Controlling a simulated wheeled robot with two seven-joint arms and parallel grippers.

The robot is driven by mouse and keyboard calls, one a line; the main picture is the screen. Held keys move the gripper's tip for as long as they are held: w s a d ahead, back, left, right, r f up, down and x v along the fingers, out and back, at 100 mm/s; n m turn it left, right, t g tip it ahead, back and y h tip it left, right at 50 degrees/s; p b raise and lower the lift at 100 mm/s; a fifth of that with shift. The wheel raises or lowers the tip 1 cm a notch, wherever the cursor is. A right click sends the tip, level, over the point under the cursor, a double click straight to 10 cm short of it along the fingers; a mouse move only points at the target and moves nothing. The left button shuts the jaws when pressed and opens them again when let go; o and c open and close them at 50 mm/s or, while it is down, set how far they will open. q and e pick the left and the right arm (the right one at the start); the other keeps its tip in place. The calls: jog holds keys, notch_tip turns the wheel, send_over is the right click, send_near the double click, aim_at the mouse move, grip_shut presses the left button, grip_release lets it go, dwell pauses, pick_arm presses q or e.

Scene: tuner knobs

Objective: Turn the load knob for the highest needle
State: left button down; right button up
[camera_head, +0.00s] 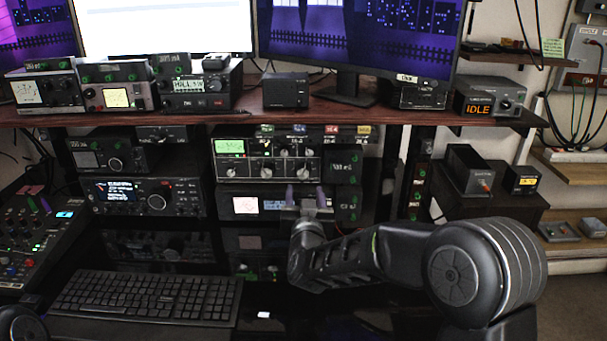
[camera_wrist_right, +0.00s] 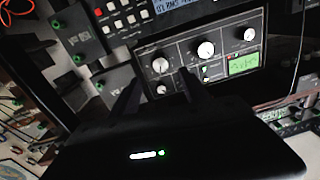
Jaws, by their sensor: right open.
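A black tuner unit (camera_head: 292,176) with a lit green display (camera_head: 230,146) and a row of light-topped knobs sits on the shelf under the desktop. In the right wrist view its face appears turned round, with three larger knobs, (camera_wrist_right: 160,65), (camera_wrist_right: 206,49) and (camera_wrist_right: 245,35), and its green display (camera_wrist_right: 243,65). I cannot read which knob is marked load, nor a needle. My right gripper (camera_head: 305,195) is open and empty, in front of the unit just below the tuner. My left gripper is not in view.
Below the tuner is a unit with a pale lit panel (camera_head: 246,205). Radios (camera_head: 150,197) stand to the left, above a keyboard (camera_head: 145,298). The upper shelf edge (camera_head: 200,116) overhangs the tuner. A mixer panel (camera_head: 35,235) stands at far left.

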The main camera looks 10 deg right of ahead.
aim_at(303, 174)
jog(key=shift+p+x, duration=0.3)
jog(key=shift+x, duration=3.65)
jog(key=shift+a, duration=0.1)
grip_shut()
